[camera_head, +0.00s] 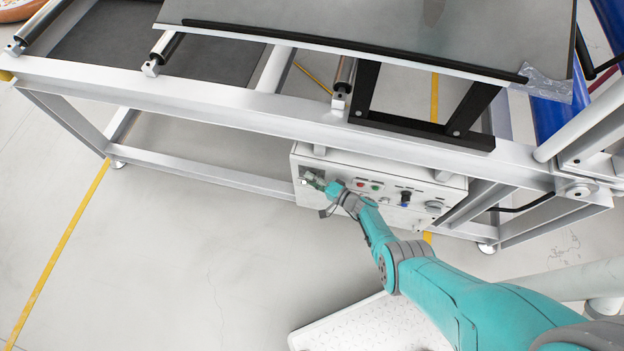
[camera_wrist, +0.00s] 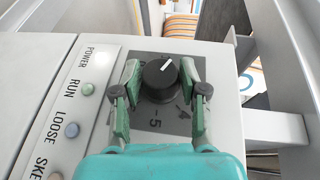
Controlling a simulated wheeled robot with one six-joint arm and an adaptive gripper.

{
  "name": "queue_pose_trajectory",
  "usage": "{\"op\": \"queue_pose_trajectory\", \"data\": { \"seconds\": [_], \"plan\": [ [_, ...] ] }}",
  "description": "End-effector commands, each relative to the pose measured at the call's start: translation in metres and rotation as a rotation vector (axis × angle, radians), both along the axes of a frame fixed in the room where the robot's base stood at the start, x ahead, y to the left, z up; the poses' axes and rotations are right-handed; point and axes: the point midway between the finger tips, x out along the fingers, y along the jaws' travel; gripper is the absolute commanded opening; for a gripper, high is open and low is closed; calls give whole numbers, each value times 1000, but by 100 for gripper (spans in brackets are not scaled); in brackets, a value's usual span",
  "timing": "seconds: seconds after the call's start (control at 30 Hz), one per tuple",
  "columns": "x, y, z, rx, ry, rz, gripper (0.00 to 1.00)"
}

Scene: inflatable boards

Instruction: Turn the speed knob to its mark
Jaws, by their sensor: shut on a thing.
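The speed knob (camera_wrist: 160,82) is a round black knob with a white pointer line, on a dark grey dial plate (camera_wrist: 153,122) with printed numbers. In the wrist view the pointer is toward the upper right. My gripper (camera_wrist: 160,80) has its green fingers on the two sides of the knob, shut on it. The fingers hide parts of the dial, and I cannot make out the target mark. In the head view my gripper (camera_head: 312,180) is at the left end of the white control box (camera_head: 400,173), and the knob is too small to tell there.
Beside the dial are a POWER lamp (camera_wrist: 92,57), a RUN button (camera_wrist: 87,89) and a LOOSE button (camera_wrist: 72,130). The box hangs under a metal conveyor frame (camera_head: 250,104). A dark tabletop (camera_head: 380,22) overhangs above. The floor (camera_head: 170,240) at left is clear.

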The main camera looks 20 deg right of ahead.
Motion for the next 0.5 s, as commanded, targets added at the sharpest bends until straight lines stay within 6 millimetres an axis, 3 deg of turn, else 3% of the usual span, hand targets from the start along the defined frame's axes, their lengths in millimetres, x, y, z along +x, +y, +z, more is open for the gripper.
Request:
{"op": "queue_pose_trajectory", "data": {
  "seconds": [0.03,0.13,0.17,0.27,0.5],
  "plan": [
    [-8,0,-9,-2,23,-7,8],
    [-8,0,-9,-2,23,-7,8],
    [-8,0,-9,-2,23,-7,45],
    [-7,0,-9,-2,22,-7,68],
    [-4,0,-5,-2,14,-5,68]
  ]
}}
